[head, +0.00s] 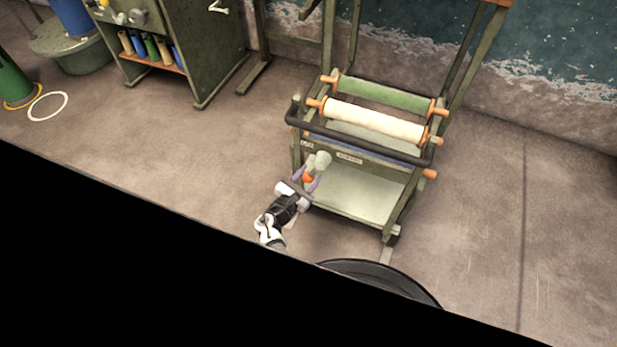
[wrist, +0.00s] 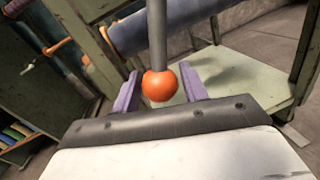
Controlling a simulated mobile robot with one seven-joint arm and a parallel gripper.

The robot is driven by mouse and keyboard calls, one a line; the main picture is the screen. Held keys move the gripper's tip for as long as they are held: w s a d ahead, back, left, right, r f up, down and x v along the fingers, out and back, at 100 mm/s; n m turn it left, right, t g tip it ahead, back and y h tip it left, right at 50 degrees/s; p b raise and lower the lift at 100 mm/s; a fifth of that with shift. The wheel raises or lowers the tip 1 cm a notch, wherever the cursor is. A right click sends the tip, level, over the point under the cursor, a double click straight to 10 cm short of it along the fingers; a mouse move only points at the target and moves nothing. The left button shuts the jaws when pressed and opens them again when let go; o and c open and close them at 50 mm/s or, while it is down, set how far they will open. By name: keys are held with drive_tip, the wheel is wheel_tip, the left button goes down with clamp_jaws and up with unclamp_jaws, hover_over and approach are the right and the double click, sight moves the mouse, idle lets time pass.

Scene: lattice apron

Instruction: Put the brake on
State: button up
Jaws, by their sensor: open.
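A green-grey wheeled cart (head: 347,196) carries green, cream and blue rolls on orange-ended bars. An orange ball knob (head: 308,178) shows at its front left. In the wrist view the orange knob (wrist: 160,86) sits on the end of a grey rod (wrist: 157,35). I take this as the brake lever, though no readable label confirms it. My gripper (head: 306,176) is open, with its purple fingers on either side of the knob. In the wrist view my gripper (wrist: 161,83) shows gaps between each finger and the knob.
A black handle bar (head: 360,147) runs across the cart's front above my gripper. A pale lower shelf (head: 360,195) lies right of it. A green cabinet (head: 205,45) with coloured rolls stands at the back left. Floor is clear on both sides of the cart.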

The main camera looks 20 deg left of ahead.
clamp_jaws()
drive_tip(key=shift+d, duration=0.15)
drive_tip(key=d+n+t+p, duration=0.1)
drive_tip(key=d+n+p, duration=0.1)
drive_tip(key=d+n, duration=0.5)
drive_tip(key=shift+s+n+t+y, duration=0.15)
drive_tip(key=shift+n+t+y, duration=0.2)
drive_tip(key=shift+n, duration=0.95)
drive_tip(key=shift+d, duration=0.15)
